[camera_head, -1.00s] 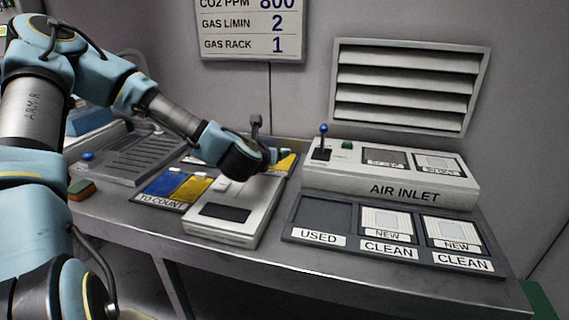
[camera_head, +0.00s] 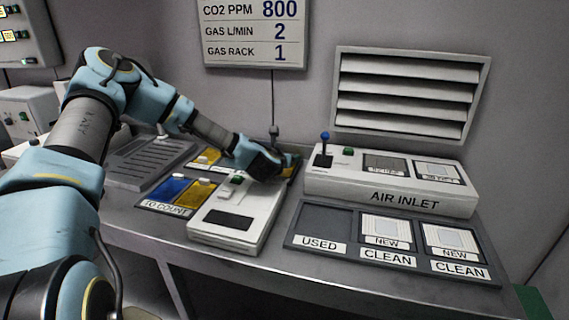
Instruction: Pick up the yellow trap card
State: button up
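A yellow trap card (camera_head: 196,192) lies flat in the right slot of the dark TO COUNT tray (camera_head: 164,208), beside a blue card (camera_head: 168,187). More yellow shows in a tray behind, one piece (camera_head: 208,157) left of my arm and a sliver (camera_head: 293,170) by my gripper. My gripper (camera_head: 290,161) is over the right end of that back tray, behind the white device. My wrist hides much of that tray. The fingers are small and dark, so I cannot tell whether they are open or hold anything.
The white device (camera_head: 232,222) with a dark screen stands right of the TO COUNT tray. The AIR INLET box (camera_head: 395,197) with a blue-knobbed lever (camera_head: 324,147) is close right of my gripper. The USED/CLEAN tray (camera_head: 300,228) is in front. A grey ribbed unit (camera_head: 150,160) stands left.

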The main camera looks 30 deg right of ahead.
jog(key=shift+c, duration=0.2)
grip_shut()
dwell(0.4)
